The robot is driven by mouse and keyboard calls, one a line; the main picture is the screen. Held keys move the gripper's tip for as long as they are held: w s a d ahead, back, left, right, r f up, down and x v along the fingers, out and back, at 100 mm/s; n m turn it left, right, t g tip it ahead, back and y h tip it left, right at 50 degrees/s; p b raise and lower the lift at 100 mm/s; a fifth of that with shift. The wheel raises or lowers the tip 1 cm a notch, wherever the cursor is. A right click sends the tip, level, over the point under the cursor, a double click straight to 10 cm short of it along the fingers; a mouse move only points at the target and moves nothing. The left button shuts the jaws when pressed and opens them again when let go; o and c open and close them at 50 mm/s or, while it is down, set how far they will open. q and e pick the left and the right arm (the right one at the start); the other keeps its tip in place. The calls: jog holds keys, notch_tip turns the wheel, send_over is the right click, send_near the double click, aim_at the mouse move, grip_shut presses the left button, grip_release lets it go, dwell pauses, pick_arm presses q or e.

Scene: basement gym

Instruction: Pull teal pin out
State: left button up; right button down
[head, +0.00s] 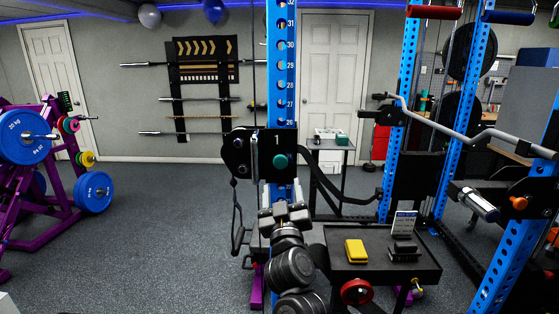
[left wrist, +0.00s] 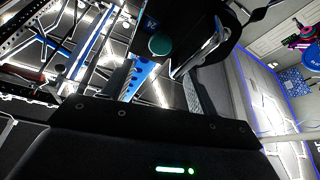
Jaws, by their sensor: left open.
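The teal pin (head: 280,161) is a round knob on the face of a black carriage (head: 252,154) marked 1. The carriage sits on a blue, numbered, perforated upright (head: 283,70). The teal knob (left wrist: 160,44) also shows in the left wrist view, near the top centre. My left gripper (head: 284,209) is open and empty, just below the knob in the head view, with a visible gap between them. The pin's shaft is hidden inside the carriage. My right gripper is not in view.
A black stand (head: 375,267) at the lower right holds a yellow block (head: 355,251), dark blocks and a small sign (head: 404,224). A black strap (head: 335,196) hangs right of the carriage. A purple plate rack (head: 62,190) stands left. Open floor (head: 165,220) lies between.

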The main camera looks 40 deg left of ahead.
aim_at(280, 162)
pick_arm(q)
jog(key=p+x, duration=0.3)
jog(key=x, duration=0.7)
jog(key=shift+w+a, duration=0.25)
jog(key=shift+w, duration=0.05)
jog(key=shift+c, duration=0.3)
grip_shut()
jog(key=shift+s+d+p, duration=0.65)
jog(key=shift+s+p, duration=0.15)
jog(key=shift+o, duration=0.3)
grip_release()
jog(key=shift+s, duration=0.1)
